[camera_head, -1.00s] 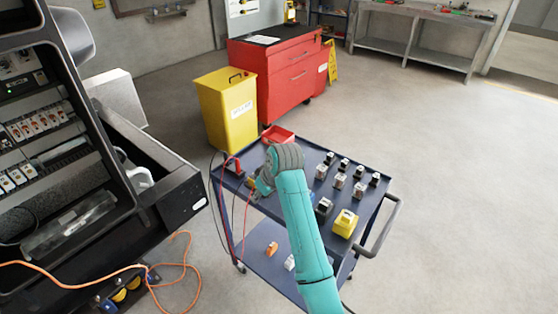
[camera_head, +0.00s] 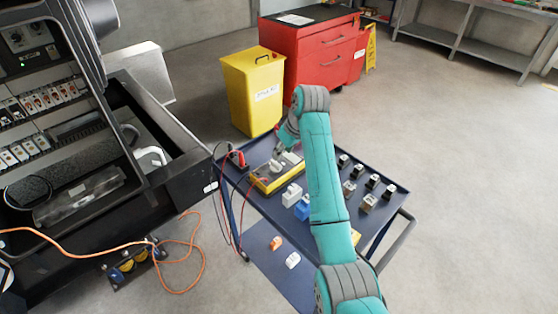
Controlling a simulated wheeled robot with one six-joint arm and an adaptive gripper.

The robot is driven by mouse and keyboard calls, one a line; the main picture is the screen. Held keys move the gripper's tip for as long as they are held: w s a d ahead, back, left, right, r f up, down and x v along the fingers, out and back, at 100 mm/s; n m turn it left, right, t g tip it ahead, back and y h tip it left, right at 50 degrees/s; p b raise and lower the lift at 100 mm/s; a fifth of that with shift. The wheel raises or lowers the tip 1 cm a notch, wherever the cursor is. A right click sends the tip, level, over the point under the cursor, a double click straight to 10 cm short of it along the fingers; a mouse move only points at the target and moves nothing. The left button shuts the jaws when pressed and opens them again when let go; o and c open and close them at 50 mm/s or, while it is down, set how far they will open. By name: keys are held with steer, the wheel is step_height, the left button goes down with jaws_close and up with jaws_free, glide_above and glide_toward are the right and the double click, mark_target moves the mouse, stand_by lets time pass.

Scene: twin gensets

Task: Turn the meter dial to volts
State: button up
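The yellow meter (camera_head: 267,187) lies on the top of the blue cart (camera_head: 240,201), near its left edge. A grey part shows on its upper face, but I cannot make out the dial's pointer or markings. A red and a black lead run from near the meter over the cart's left side. My gripper (camera_head: 279,157) points down just over the meter's far part. Its fingers are small and partly hidden by my wrist, so I cannot tell their opening or whether they touch the dial.
Several small blocks and a blue part (camera_head: 302,209) stand on the cart right of the meter. The open genset (camera_head: 180,172) is close at left. A yellow bin (camera_head: 252,92) and red tool cabinet (camera_head: 312,52) stand behind. An orange cable (camera_head: 190,247) lies on the floor. Floor at right is clear.

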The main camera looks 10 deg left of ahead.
mark_target(276, 163)
steer(key=x, duration=0.7)
steer(key=shift+a+f, duration=0.2)
steer(key=shift+f, duration=0.15)
jaws_close()
